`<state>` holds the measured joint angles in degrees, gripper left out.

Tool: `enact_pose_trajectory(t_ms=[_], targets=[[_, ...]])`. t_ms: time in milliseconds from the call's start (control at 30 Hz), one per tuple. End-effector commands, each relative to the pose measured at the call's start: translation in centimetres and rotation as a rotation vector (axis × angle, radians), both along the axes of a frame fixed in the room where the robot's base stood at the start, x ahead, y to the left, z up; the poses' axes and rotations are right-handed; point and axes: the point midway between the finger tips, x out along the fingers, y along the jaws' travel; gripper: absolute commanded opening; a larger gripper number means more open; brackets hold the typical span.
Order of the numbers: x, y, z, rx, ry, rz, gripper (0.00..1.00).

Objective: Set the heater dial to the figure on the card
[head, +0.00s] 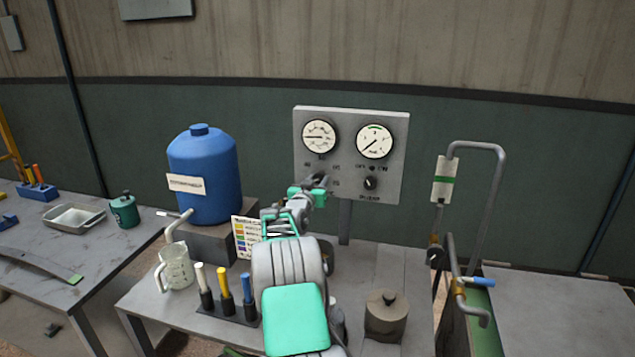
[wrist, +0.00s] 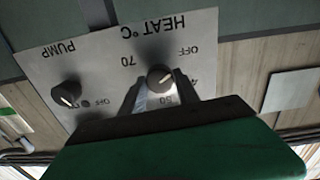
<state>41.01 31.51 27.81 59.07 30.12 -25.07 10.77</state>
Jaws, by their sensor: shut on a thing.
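The control panel (head: 398,112) stands upright at the back of the table. In the wrist view it shows upside down, with HEAT °C lettering. The heater dial (wrist: 159,76) is a dark round knob with OFF, 70, 50 and a partly hidden 4-figure around it. My gripper (wrist: 157,92) is shut on this dial. Its pale pointer mark is too small to read surely. In the head view my gripper (head: 318,188) covers the dial. A card with coloured rows (head: 246,236) stands left of my arm; its writing is too small to read.
The pump knob (head: 370,183) sits beside the heater dial, below two gauges (head: 319,136). A blue tank (head: 204,178), a jug (head: 176,268), several coloured-handled tools (head: 225,288) and a lidded pot (head: 387,315) stand around my arm. A tag with a green band (head: 444,180) hangs at right.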

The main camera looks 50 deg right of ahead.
Motion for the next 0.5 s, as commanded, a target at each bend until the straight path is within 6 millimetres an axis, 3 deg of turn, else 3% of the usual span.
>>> enact_pose_trajectory(t_ms=[167, 500], targets=[[0.0, 0.0, 0.0, 0.0, 0.0, 0.0, 0.0], [-0.01, 0.0, -0.38, 0.012, -0.031, 0.0, 0.0]])
